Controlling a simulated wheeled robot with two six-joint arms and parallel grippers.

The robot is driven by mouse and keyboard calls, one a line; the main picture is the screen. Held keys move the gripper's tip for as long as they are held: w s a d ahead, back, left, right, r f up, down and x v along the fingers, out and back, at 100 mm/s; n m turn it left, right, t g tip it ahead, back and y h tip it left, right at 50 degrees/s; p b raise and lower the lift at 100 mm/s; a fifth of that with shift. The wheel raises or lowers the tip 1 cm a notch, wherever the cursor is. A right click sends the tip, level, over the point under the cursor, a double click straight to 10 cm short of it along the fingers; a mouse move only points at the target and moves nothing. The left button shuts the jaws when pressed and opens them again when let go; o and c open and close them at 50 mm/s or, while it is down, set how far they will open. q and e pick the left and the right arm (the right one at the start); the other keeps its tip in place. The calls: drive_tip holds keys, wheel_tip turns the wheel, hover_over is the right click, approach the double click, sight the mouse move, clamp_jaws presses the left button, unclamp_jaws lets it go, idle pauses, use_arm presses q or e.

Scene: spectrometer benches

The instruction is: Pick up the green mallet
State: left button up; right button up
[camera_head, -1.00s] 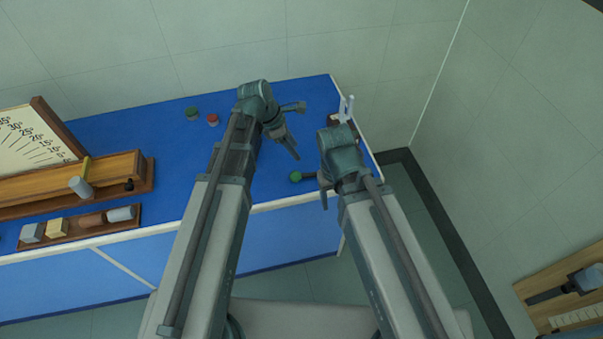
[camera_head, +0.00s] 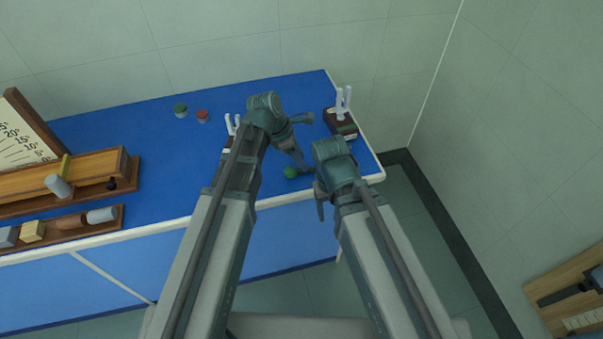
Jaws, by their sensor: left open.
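The green mallet lies on the blue bench top (camera_head: 140,129) near its front edge. Its round green head (camera_head: 290,173) shows in the head view, and its handle is mostly hidden behind my grippers. My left gripper (camera_head: 305,142) is open, its fingers pointing right and down. Its lower finger reaches close to the mallet, just above and right of the head; I cannot tell whether they touch. My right gripper (camera_head: 320,198) is just right of the mallet, mostly hidden by its own wrist, so its jaws cannot be judged.
One white tuning fork (camera_head: 343,98) stands on a dark box at right; another (camera_head: 232,124) stands left of my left wrist. Green (camera_head: 180,111) and red (camera_head: 202,116) small jars stand farther back. Wooden racks (camera_head: 70,178) fill the left. The bench's right end is near.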

sight(310, 169)
use_arm(q)
drive_tip(key=b+x, duration=0.3)
drive_tip(key=x, duration=0.1)
drive_tip(key=shift+s+a, duration=0.1)
drive_tip(key=shift+s, duration=0.2)
drive_tip(key=shift+w+d+f+b, duration=0.1)
drive_tip(key=shift+d+f+b, duration=0.15)
drive_tip(key=shift+f+b, duration=0.15)
drive_tip(key=shift+r, duration=0.1)
clamp_jaws()
